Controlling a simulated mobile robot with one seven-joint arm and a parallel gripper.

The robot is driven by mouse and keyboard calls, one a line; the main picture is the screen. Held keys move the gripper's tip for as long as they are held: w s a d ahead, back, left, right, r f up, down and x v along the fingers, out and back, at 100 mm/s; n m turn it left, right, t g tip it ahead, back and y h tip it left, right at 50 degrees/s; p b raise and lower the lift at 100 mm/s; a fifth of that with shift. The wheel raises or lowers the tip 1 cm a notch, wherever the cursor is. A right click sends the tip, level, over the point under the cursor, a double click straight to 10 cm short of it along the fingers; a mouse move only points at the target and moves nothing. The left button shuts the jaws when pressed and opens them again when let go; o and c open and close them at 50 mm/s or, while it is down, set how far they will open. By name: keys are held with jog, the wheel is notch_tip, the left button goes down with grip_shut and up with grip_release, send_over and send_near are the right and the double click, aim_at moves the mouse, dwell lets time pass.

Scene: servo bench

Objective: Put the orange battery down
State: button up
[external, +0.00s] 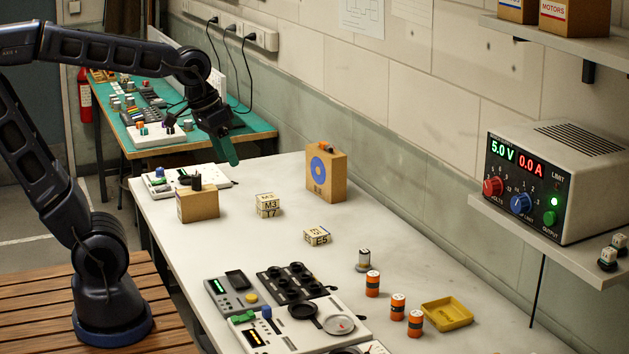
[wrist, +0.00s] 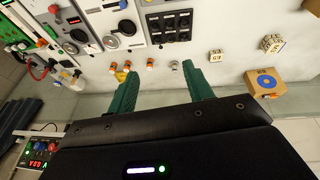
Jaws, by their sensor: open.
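Three orange batteries with dark bands stand upright on the white bench in the external view: one near the grey cell (external: 372,284), one in the middle (external: 398,306) and one nearest the camera (external: 415,323). A small orange and dark item, apparently another battery lying down (external: 324,146), is on top of the cardboard box with a blue ring (external: 326,178). My gripper (external: 228,153) is raised above the far part of the bench, left of that box, apart from everything. Its green fingers are spread with nothing held between them, as the wrist view also shows (wrist: 160,70).
A yellow tray (external: 447,314) lies right of the standing batteries, and a grey cell (external: 364,260) stands behind them. Lettered blocks (external: 268,205) and a smaller box (external: 197,204) are on the bench. A power supply (external: 556,180) sits on the right shelf. Mid-bench is mostly clear.

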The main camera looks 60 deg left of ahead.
jog(key=s+a+f+m, duration=0.1)
jog(key=s+a, duration=0.1)
jog(key=s, duration=0.4)
jog(key=shift+s+f+t+y, duration=0.2)
jog(key=shift+s+t+y, duration=0.15)
jog(key=shift+t+y, duration=0.05)
dwell(0.8)
